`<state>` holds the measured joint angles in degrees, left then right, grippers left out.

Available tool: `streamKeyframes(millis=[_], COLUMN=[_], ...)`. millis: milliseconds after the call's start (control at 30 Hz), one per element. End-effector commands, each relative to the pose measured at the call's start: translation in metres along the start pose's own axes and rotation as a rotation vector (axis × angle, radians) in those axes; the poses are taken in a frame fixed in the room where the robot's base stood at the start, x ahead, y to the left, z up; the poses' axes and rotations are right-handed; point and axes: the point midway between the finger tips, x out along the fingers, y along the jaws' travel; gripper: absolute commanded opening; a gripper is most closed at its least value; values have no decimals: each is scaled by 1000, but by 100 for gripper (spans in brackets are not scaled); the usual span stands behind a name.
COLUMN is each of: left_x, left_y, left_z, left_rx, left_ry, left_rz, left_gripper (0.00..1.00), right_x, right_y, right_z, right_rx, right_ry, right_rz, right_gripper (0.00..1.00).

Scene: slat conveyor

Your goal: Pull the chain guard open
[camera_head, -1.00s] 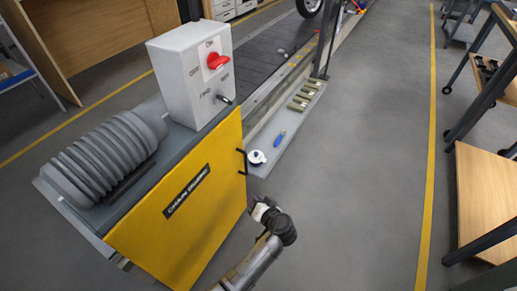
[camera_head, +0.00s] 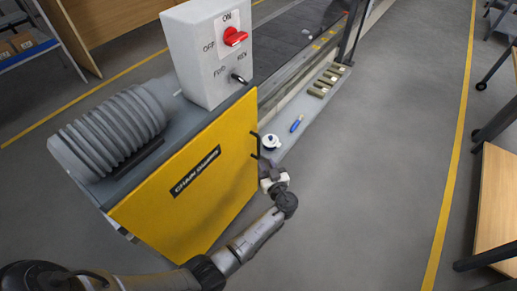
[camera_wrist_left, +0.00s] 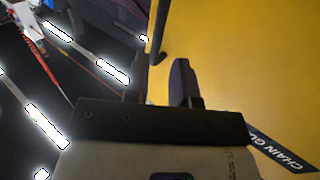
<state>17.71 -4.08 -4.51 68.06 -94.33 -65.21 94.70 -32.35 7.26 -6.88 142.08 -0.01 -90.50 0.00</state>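The yellow chain guard (camera_head: 190,190) is a flat panel on the front of the grey machine and appears shut. It fills the right of the left wrist view (camera_wrist_left: 250,75). Its black handle (camera_head: 256,146) is at the panel's right edge and shows at the top of the wrist view (camera_wrist_left: 161,32). My left gripper (camera_head: 265,163) is just below the handle. In the wrist view its two dark fingers (camera_wrist_left: 163,70) stand apart with nothing between them, and the handle lies just beyond their tips. I cannot tell whether they touch it. My right gripper is not in view.
A white control box (camera_head: 205,60) with a red switch (camera_head: 234,36) stands on the machine. A ledge (camera_head: 290,130) beside the conveyor holds a blue-handled tool (camera_head: 297,123), a white round item (camera_head: 270,142) and several small blocks.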

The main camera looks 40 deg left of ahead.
Motion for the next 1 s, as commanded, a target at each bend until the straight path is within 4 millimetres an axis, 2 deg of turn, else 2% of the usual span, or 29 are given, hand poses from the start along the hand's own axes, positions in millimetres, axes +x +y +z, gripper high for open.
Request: streamKeyframes(millis=[33, 200, 500, 700, 1000], left_x=[11, 42, 78, 87, 88], left_y=[0, 0, 0, 0, 0], left_z=[2, 1, 1, 0, 0], left_rx=[-1, -1, 2, 1, 1], left_ry=[3, 2, 1, 0, 0], left_rz=[-3, -2, -1, -1, -1], left_gripper=[24, 24, 24, 24, 24], right_x=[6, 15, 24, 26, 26], right_y=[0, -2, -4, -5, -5], right_z=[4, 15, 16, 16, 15], right_rx=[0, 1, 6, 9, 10], right_ry=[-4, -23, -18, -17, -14], right_rz=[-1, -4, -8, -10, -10], right_gripper=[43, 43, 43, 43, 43])
